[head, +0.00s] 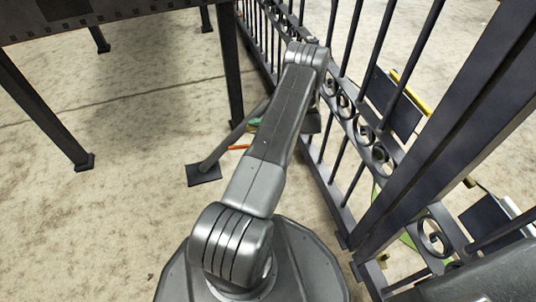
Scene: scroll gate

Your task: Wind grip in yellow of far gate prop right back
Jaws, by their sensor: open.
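A yellow bar-like part (410,91) shows behind the gate at the upper right, partly covered by a dark plate and the gate's bars. I cannot tell whether it is the prop's grip. A slanted dark prop (228,144) with a flat foot plate (204,175) stands on the floor left of my arm; its upper end runs behind my arm. A green piece (253,124) and an orange piece (239,147) show near it. My arm reaches up over the gate's lower left part. My gripper's fingers are hidden behind the arm.
The dark metal gate (345,205) with scroll rings runs diagonally on the right, close to my arm. A thick post (450,130) stands at right. A dark table (110,15) with legs fills the upper left. Pale floor (90,230) at lower left is clear.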

